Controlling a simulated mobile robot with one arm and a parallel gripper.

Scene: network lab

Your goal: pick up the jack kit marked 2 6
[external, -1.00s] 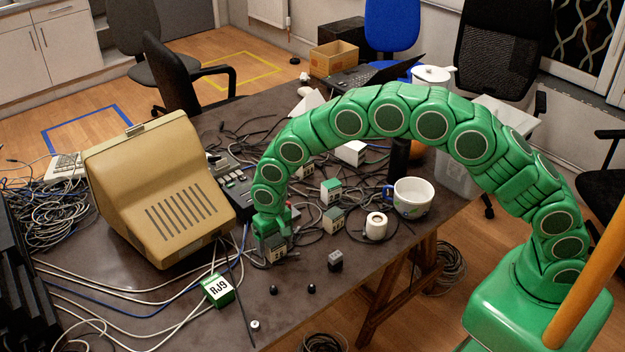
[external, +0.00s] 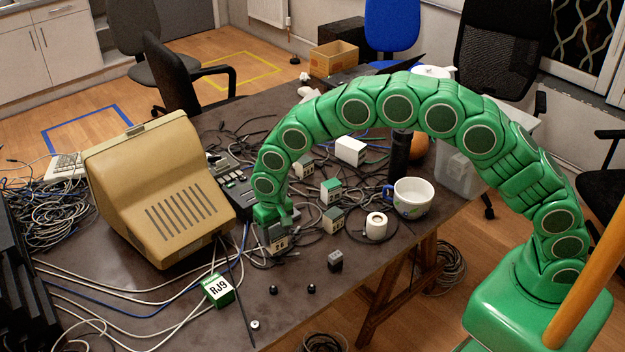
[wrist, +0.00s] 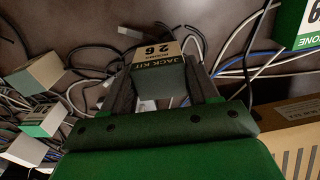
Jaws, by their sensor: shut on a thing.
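The jack kit (wrist: 158,52), a small box with a tan label reading "JACK KIT 2 6", sits between the two fingers of my gripper (wrist: 163,88) in the wrist view. The box seems slightly above the dark table (external: 185,300). Its upper part is hidden by the gripper.
The beige monitor (external: 165,190) stands just left of my gripper. A green-topped box (external: 331,191), a grey box (external: 333,221), a white roll (external: 376,227) and a mug (external: 411,197) are to the right. The RJ9 box (external: 217,290) is at the front left. Cables lie around.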

